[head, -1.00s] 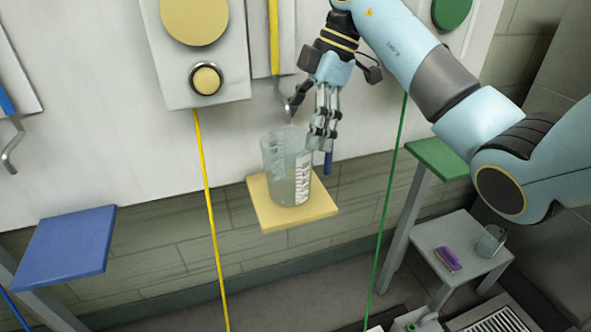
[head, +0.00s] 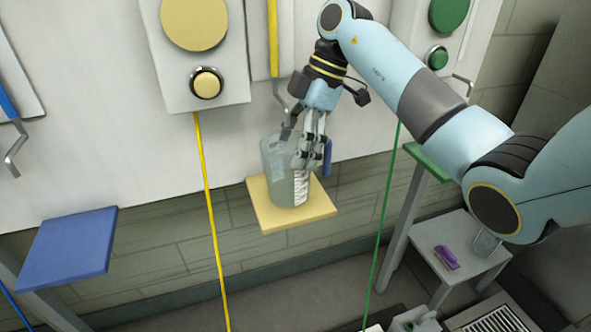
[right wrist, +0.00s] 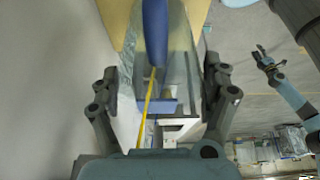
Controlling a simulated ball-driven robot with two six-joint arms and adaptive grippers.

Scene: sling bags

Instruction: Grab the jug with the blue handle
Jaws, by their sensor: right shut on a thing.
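The clear jug (head: 280,185) with white markings and a blue handle (head: 328,157) stands upright on a yellow platform (head: 262,217). My right gripper (head: 300,150) comes down from above and is shut on the jug at its upper part. In the right wrist view, the blue handle (right wrist: 155,30) shows between the two fingers (right wrist: 160,100), with the clear wall of the jug (right wrist: 178,65) behind it. Exactly where the fingertips touch is hard to tell. My left gripper (right wrist: 268,62) shows small in the right wrist view, away from the jug, its fingers spread and empty.
A white wall panel with a yellow button (head: 206,83) and hooks stands behind the jug. A blue platform (head: 68,247) is at left, a green one (head: 428,162) at right. A low grey table (head: 455,240) holds a purple item (head: 446,257). Yellow and green cords hang beside the yellow platform.

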